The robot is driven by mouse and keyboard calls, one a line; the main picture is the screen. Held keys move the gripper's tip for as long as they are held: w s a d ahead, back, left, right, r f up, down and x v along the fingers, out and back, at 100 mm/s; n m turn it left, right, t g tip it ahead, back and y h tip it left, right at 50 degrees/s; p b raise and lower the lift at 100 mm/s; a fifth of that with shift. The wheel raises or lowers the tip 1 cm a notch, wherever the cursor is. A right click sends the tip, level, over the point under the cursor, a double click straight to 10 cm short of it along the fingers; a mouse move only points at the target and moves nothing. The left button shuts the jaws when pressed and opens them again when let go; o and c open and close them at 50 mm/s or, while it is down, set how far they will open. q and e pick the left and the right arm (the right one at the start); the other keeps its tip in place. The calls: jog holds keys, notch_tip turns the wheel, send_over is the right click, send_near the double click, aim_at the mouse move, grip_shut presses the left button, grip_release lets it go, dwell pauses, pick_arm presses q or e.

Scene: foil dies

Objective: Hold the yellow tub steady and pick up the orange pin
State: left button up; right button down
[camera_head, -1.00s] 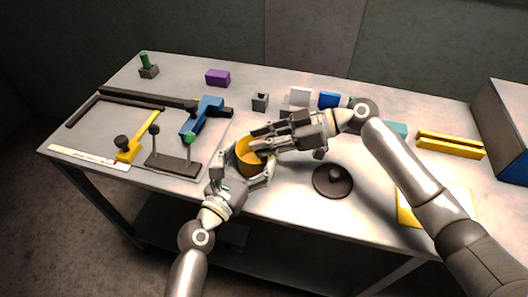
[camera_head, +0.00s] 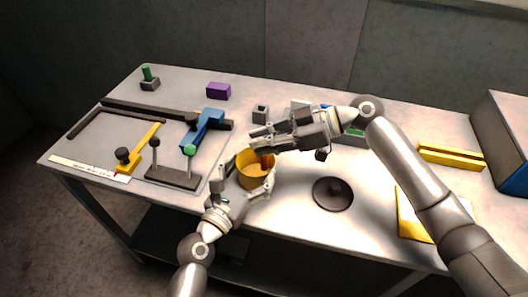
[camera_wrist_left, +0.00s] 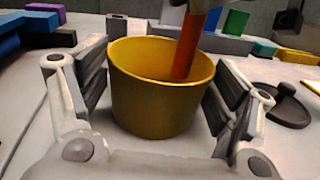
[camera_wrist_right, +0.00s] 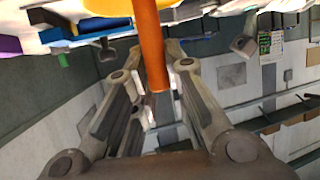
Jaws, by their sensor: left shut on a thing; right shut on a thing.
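The yellow tub (camera_head: 254,180) stands upright on the table near its front edge. My left gripper (camera_head: 243,190) is shut around it, with a finger on either side; the left wrist view shows the tub (camera_wrist_left: 150,100) between both fingers. The orange pin (camera_wrist_left: 187,48) stands nearly upright, with its lower part inside the tub; the tub wall hides its bottom end. My right gripper (camera_head: 263,140) is above the tub and shut on the pin's upper part. The right wrist view shows the pin (camera_wrist_right: 150,45) running from its fingers toward the tub.
A dark round lid with a knob (camera_head: 332,194) lies right of the tub. A purple block (camera_head: 218,91) is behind. A large box (camera_head: 502,135) stands at far right.

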notch_tip(320, 180, up, 6)
pick_arm(q)
jog(key=o, duration=0.9)
jog(key=v, duration=1.2)
